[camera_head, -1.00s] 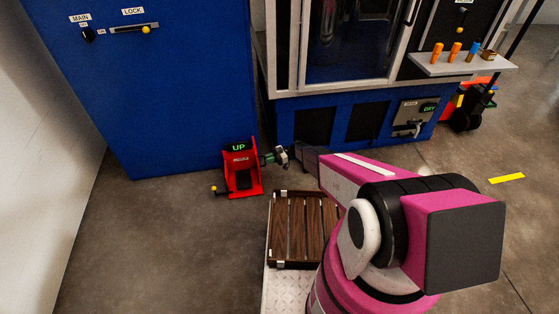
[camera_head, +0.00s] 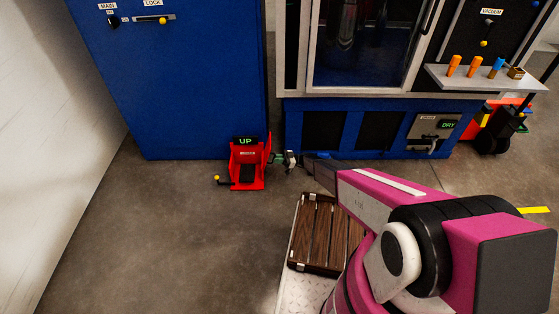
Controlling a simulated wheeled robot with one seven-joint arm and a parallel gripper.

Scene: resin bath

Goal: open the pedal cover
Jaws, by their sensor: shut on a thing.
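My gripper (camera_head: 277,159) reaches in from the right and is shut at the right edge of the unit, on what looks like the pedal cover. The exact grip is too small to make out.
The tall blue cabinet (camera_head: 185,90) stands behind the pedal unit. The blue machine (camera_head: 365,130) with a glass door is to its right. A brown slatted platform (camera_head: 322,235) lies on the floor by my arm. The floor at the left is clear.

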